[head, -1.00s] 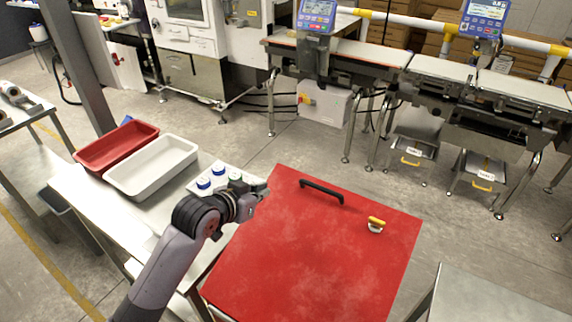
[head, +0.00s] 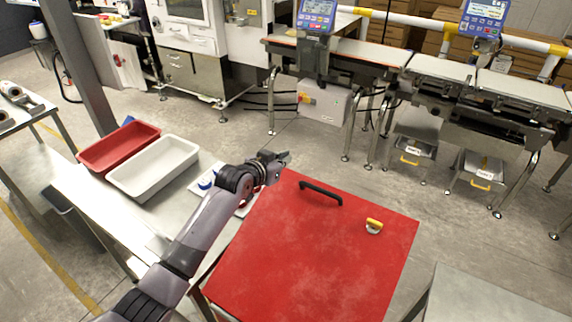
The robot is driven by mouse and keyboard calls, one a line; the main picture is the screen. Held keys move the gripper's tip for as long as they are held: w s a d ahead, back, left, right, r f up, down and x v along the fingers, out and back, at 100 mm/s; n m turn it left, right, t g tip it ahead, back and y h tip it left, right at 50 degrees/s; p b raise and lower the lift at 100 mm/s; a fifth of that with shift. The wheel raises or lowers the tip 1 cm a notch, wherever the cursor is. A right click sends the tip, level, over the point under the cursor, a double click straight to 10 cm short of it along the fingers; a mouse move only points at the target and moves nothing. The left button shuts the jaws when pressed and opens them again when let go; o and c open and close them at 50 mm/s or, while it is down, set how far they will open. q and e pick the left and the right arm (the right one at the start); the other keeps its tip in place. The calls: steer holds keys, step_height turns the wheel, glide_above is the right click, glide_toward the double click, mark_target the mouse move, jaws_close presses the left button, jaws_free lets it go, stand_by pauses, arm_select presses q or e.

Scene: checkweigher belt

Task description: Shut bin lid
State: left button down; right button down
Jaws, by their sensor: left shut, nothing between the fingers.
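The bin's red lid (head: 310,255) is a large flat panel in the lower middle of the head view. It lies roughly level and looks down over the bin, whose body is hidden beneath it. A black bar handle (head: 321,192) sits near its far edge, and a yellow-topped latch (head: 374,225) is near its far right corner. My left gripper (head: 284,157) is shut and empty, just beyond the lid's far left corner, apart from the handle. My right gripper is not in view.
A steel table (head: 70,178) at left holds a red tray (head: 112,150), a white tray (head: 150,185) and blue-capped items partly hidden behind my left arm. Another steel surface (head: 490,295) stands at lower right. A belt conveyor (head: 370,53) is at the back, with open floor before it.

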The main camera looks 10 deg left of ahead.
mark_target(286, 177)
arm_select(q)
steer(key=f, duration=0.1)
steer(key=w+f, duration=0.1)
steer(key=f, duration=0.1)
steer(key=shift+d+f+p, duration=0.15)
steer(key=shift+d+p, duration=0.05)
steer(key=shift+p, duration=0.1)
steer(key=shift+w+f, duration=0.1)
steer(key=shift+f, duration=0.05)
